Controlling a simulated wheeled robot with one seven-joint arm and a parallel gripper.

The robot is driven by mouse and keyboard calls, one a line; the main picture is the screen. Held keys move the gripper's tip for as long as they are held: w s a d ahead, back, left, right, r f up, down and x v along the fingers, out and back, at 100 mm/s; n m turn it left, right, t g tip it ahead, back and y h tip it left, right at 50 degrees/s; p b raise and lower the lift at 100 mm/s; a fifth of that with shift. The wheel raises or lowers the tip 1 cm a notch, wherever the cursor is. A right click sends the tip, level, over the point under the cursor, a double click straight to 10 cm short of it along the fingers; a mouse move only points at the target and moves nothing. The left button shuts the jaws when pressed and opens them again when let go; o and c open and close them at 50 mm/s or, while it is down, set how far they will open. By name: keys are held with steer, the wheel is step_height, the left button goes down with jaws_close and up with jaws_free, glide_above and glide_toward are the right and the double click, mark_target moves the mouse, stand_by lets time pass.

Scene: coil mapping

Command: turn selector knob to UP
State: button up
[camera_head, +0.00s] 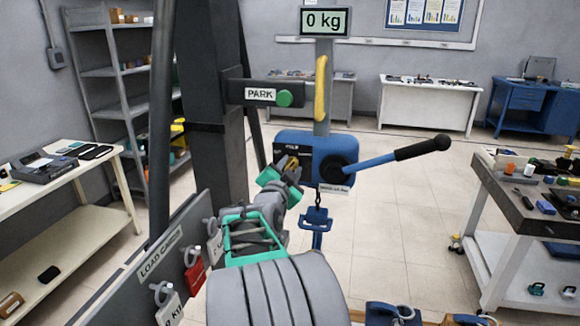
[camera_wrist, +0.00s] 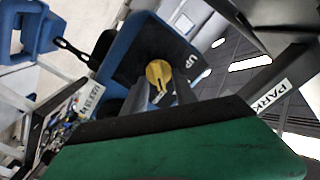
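The yellow selector knob (camera_wrist: 158,73) sits on the dark face plate (camera_wrist: 190,45) of the blue lever hoist. White lettering beside it, partly legible, appears to read UP (camera_wrist: 205,75). In the wrist view my gripper (camera_wrist: 160,90) has its two grey fingers apart, one on each side of the knob's lower part. I see no clear contact. In the head view my gripper (camera_head: 290,178) is at the left end of the blue hoist body (camera_head: 309,142). Only a little of the knob (camera_head: 292,163) shows there, the rest hidden by my gripper.
The hoist's blue lever with a black grip (camera_head: 422,148) reaches out to the right. A PARK bracket (camera_head: 262,95) with a green knob is above. A yellow hook (camera_head: 320,90) and a 0 kg display (camera_head: 324,21) are overhead. A load cards board (camera_head: 150,268) stands lower left.

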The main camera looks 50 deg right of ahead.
steer(key=shift+c, duration=0.4)
jaws_close()
steer(key=shift+f+n+b, duration=0.1)
steer(key=shift+n+b, duration=0.2)
steer(key=shift+b, duration=0.15)
steer(key=n+b, duration=0.2)
steer(key=b, duration=0.1)
steer(key=shift+f+n, duration=0.15)
steer(key=shift+n, duration=0.15)
steer(key=n+b, duration=0.3)
steer(key=b, duration=0.1)
steer(key=shift+w+n, duration=0.15)
steer(key=shift+n, duration=0.15)
steer(key=n+b, duration=0.3)
steer(key=n, duration=0.1)
steer(key=shift+w+a+n, duration=0.1)
steer(key=shift+n, duration=0.2)
steer(key=n, duration=0.2)
steer(key=n+b, duration=0.1)
steer(key=n, duration=0.1)
steer(key=shift+w+r+n, duration=0.1)
steer(key=shift+r+n, duration=0.1)
steer(key=shift+n, duration=0.1)
